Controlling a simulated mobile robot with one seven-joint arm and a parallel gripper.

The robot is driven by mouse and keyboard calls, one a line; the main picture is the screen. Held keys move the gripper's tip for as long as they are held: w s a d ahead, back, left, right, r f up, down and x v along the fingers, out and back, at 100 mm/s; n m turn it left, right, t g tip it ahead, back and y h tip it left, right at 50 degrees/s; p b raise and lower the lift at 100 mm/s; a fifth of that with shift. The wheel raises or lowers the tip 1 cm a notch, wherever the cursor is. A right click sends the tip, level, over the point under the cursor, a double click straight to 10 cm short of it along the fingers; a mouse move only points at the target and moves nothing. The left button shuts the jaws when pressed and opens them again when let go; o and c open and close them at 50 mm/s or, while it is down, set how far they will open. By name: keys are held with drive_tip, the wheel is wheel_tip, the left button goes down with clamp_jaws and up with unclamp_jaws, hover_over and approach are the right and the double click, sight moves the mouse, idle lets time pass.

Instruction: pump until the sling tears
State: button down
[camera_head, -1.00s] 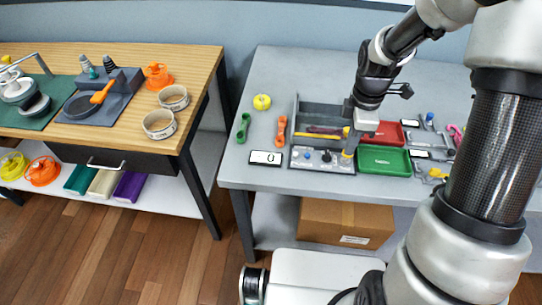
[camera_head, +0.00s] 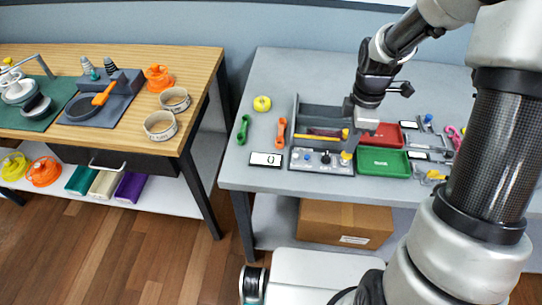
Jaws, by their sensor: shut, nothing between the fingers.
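A grey test rig (camera_head: 297,117) stands on the right-hand table, with a control panel (camera_head: 320,168) of small knobs along its front. A dark red and yellow strap-like piece (camera_head: 322,132) lies across the rig; I cannot tell whether it is the sling or if it is torn. A yellow knob (camera_head: 346,156) sits at the panel's right end, and another yellow piece (camera_head: 345,134) is above it. My gripper (camera_head: 351,117) is shut and empty, just above and right of these yellow pieces. A white display (camera_head: 266,159) appears to read 0.
A green tray (camera_head: 383,170) and a red tray (camera_head: 388,127) lie right of the rig. A green tool (camera_head: 243,129), an orange tool (camera_head: 281,131) and a yellow ring (camera_head: 262,103) lie left.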

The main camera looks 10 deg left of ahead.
drive_tip(key=shift+r+p, duration=1.6)
drive_tip(key=shift+r, duration=0.7)
drive_tip(key=c, duration=2.5)
unclamp_jaws()
drive_tip(key=shift+o, duration=0.5)
wheel_tip(320, 180, up, 6)
drive_tip(key=p, duration=0.5)
